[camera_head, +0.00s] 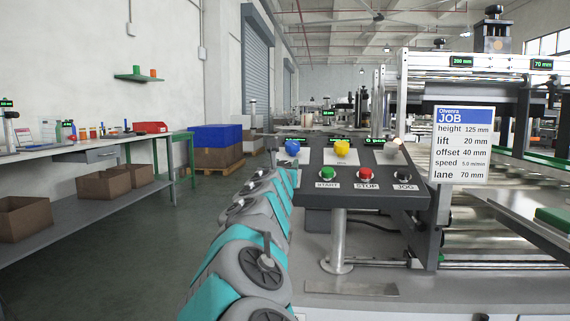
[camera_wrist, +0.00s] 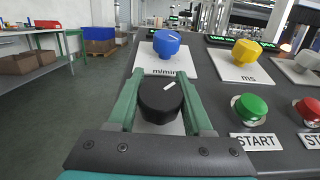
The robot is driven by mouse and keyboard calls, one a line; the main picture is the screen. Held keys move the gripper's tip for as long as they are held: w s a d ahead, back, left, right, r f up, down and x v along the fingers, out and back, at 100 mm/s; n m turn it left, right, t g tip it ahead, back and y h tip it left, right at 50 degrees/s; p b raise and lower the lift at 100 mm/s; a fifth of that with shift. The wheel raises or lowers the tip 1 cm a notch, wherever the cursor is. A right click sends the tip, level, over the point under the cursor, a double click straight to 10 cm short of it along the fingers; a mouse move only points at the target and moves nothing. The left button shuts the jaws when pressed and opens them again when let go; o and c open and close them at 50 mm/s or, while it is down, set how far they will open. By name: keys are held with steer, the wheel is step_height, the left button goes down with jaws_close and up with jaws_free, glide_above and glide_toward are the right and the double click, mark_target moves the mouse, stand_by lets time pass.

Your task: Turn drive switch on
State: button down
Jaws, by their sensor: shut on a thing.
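A round black knob (camera_wrist: 160,97) with a short white mark on top sits on a white plate at the panel's left end in the wrist view. The mark is tilted, its upper end toward the right. My gripper (camera_wrist: 160,88) is shut on this knob, one green finger on each side. Any label on its plate is hidden by the gripper, so I cannot read whether it is the drive switch. In the head view my arm hides the black knob.
The control panel (camera_head: 312,187) also bears a blue knob (camera_wrist: 166,43), a yellow knob (camera_wrist: 246,51), a pale knob (camera_head: 393,144), a green START button (camera_wrist: 250,107), a red STOP button (camera_head: 365,173) and a black JOG button (camera_head: 403,174). A job card (camera_head: 462,145) stands right.

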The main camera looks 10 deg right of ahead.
steer(key=shift+c, duration=1.5)
jaws_free()
steer(key=shift+s+a, duration=0.25)
steer(key=shift+s, duration=0.2)
steer(key=v, duration=0.6)
steer(key=shift+s, duration=0.45)
steer(key=shift+a+f, duration=0.1)
